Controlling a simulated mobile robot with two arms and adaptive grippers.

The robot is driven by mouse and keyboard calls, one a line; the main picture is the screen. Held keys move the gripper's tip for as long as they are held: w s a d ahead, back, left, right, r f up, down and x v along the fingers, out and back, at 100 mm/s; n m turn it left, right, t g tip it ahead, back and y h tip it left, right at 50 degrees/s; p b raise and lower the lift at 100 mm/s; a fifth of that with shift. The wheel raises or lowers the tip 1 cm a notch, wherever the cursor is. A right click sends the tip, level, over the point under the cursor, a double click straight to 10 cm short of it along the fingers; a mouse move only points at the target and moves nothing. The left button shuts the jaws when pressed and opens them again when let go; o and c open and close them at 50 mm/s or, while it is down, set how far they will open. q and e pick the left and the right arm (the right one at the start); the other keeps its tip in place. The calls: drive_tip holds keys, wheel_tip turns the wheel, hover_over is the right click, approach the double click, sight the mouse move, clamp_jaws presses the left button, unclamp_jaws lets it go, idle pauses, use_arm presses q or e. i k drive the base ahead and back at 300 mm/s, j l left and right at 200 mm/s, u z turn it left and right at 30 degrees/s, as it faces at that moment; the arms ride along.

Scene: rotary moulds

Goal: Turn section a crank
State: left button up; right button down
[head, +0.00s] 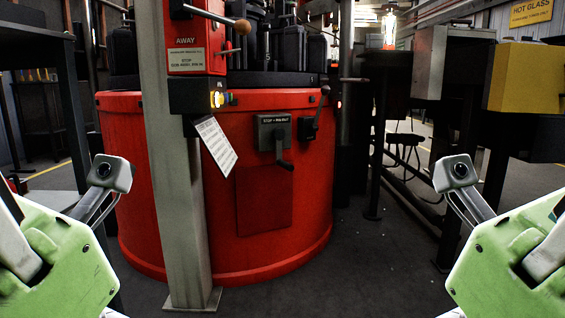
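No label naming section a is readable. A dark grey crank (282,155) hangs down from a grey plate (272,131) on the front of the red drum (160,190). A second dark lever (319,107) sits to its right on the drum. My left gripper (110,172) and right gripper (460,172) show only as grey linked ends on green bodies at the lower edges. Both are apart from the cranks. Their fingertip gaps are not visible.
A grey steel post (178,190) stands before the drum at left, with a white tag (215,145) hanging beside it. A dark table (377,130) and a yellow box (524,77) stand at right. The floor (355,250) between drum and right gripper is clear.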

sight(278, 133)
drive_tip(key=i+l+u, duration=0.1)
drive_tip(key=i+u, duration=0.15)
drive_tip(key=i, duration=0.2)
drive_tip(key=i+l+u, duration=0.15)
drive_tip(key=i+u, duration=0.15)
drive_tip(key=i, duration=0.15)
